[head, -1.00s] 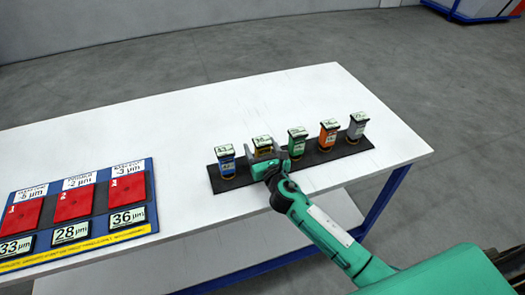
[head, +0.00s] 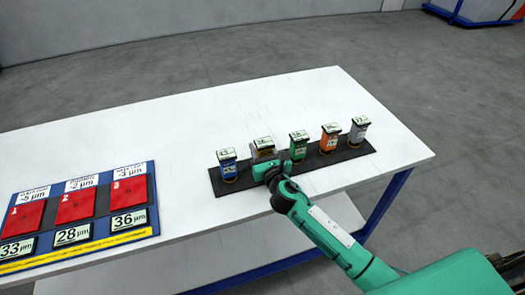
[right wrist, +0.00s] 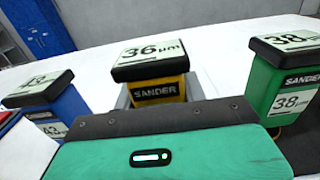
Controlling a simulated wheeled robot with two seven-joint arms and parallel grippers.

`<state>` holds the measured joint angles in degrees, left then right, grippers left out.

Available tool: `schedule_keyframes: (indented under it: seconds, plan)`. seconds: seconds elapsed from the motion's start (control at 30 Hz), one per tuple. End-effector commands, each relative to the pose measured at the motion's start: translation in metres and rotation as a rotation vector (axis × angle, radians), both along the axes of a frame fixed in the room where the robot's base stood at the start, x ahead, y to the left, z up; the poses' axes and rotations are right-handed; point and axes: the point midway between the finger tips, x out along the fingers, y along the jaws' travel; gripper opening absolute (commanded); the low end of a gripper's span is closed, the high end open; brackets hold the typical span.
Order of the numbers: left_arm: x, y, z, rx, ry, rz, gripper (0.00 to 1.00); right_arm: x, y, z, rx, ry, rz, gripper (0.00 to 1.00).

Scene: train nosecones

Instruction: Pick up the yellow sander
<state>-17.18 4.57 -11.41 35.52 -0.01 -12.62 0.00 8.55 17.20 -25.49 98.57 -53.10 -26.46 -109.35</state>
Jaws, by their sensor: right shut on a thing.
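The yellow sander (head: 264,143) is second from the left in a row of sanders on a black strip. It also shows upright in the right wrist view (right wrist: 155,88), with a black top labelled 36 µm and the word SANDER on its front. My right gripper (head: 263,157) is at the yellow sander, its grey fingers around the body and shut on it. In the right wrist view my green gripper body hides the sander's lower part. I cannot tell whether the sander is clear of the strip. My left gripper is not in view.
The blue sander (head: 228,168) stands close on the left and the green sander (head: 299,148) close on the right. The orange (head: 329,139) and grey sanders (head: 357,132) stand farther right. A blue board (head: 98,205) with red pads lies at the left. The white table is otherwise clear.

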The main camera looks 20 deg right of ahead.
Motion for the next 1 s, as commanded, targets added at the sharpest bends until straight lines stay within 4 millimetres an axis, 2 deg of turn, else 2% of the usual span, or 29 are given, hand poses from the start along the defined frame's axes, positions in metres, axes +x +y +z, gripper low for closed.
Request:
schedule_keyframes:
  seconds: [0.17,0.6,0.8,1.0]
  plan:
    - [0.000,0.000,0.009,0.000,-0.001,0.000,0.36,0.001,-0.001,0.032,-0.003,-0.005,0.001,0.10]
    - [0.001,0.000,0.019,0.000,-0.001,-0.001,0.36,0.000,0.000,0.152,-0.003,-0.007,0.002,0.10]
    - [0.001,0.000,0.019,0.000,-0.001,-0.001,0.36,0.000,0.000,0.182,-0.002,-0.003,0.001,0.10]
    - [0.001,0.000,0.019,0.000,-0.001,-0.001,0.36,0.000,0.000,0.192,-0.003,-0.001,0.000,0.10]
